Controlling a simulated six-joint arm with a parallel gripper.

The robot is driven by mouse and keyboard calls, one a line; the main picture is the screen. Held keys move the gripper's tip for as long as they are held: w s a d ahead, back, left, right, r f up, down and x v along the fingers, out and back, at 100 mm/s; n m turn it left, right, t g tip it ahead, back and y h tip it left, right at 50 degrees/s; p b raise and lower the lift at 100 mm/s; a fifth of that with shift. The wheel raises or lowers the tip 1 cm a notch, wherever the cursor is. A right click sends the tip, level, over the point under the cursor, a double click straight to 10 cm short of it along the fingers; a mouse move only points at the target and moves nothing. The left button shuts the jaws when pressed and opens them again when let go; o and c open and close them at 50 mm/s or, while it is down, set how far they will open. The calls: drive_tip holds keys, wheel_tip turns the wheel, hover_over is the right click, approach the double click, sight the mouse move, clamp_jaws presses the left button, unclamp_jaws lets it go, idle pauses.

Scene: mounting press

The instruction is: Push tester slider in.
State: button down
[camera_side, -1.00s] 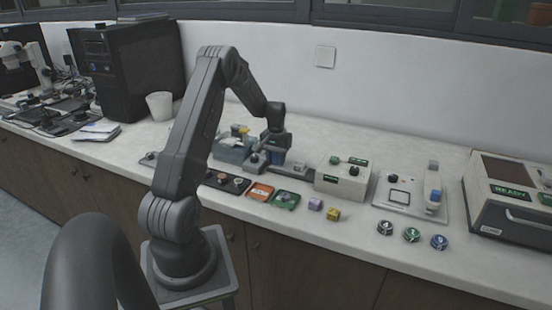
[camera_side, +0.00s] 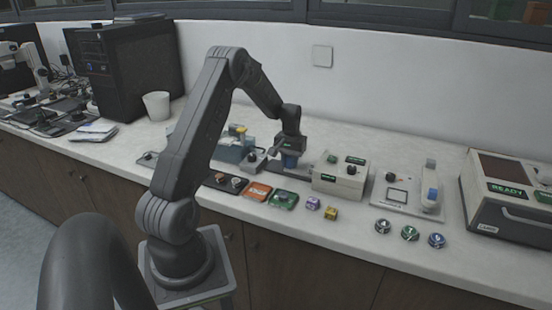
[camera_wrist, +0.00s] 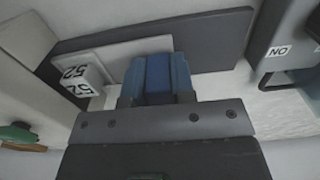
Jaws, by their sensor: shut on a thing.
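The tester (camera_side: 340,180) is a pale box with a dark knob and green labels, right of my gripper. A dark grey rail (camera_side: 290,172) leads up to its left side. In the wrist view the rail (camera_wrist: 215,40) bears a light slider plate (camera_wrist: 118,56) with a white block (camera_wrist: 78,75) marked "52" at one end. My gripper (camera_side: 290,160) points down over the rail. In the wrist view my gripper (camera_wrist: 157,80) is shut on a blue block (camera_wrist: 158,72) at the plate's other end. I cannot tell whether the block is fixed to the plate.
A small box with a lever (camera_side: 254,160) stands just left of my gripper. Orange (camera_side: 258,191) and green (camera_side: 284,199) trays and small cubes (camera_side: 331,213) lie in front. The counter behind the tester is clear.

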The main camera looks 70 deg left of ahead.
sight(307, 171)
drive_tip(key=w+d, duration=0.4)
drive_tip(key=shift+w+d+r, duration=0.1)
drive_tip(key=shift+w, duration=0.05)
drive_tip(key=c, duration=1.2)
unclamp_jaws()
drive_tip(key=shift+c, duration=0.2)
wheel_tip(307, 171, up, 14)
